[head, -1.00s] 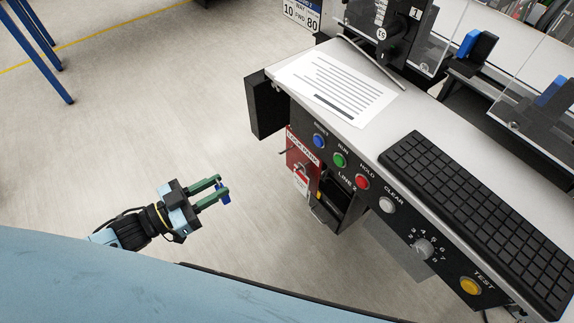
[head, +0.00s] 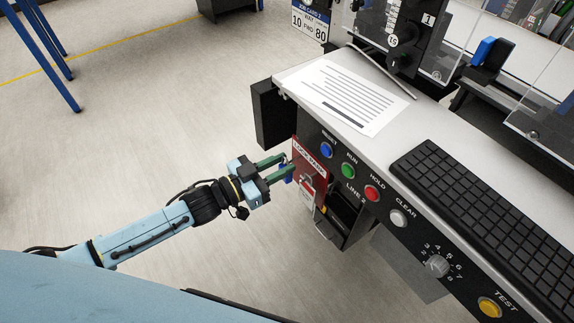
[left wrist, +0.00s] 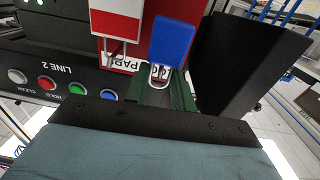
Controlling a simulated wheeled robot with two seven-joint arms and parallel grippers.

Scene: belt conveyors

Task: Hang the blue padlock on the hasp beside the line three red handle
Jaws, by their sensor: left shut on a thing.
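My left gripper (head: 284,167) has green fingers and is shut on the blue padlock (head: 287,175), in front of the red lock park board (head: 318,193). In the left wrist view the padlock's blue body (left wrist: 171,38) sticks out beyond the fingers, and its pale shackle is between the green fingertips (left wrist: 161,78). The red board is close by; I cannot tell whether the padlock touches it. The line three red handle and its hasp cannot be made out. My right gripper is not in view.
A red-and-white tag (head: 307,190) hangs on the board. The panel marked LINE 2 (head: 355,190) carries coloured buttons. A black box (head: 274,115) sticks out at the console's left end. A keyboard (head: 490,210) lies on top. The floor (head: 150,130) left of the console is clear.

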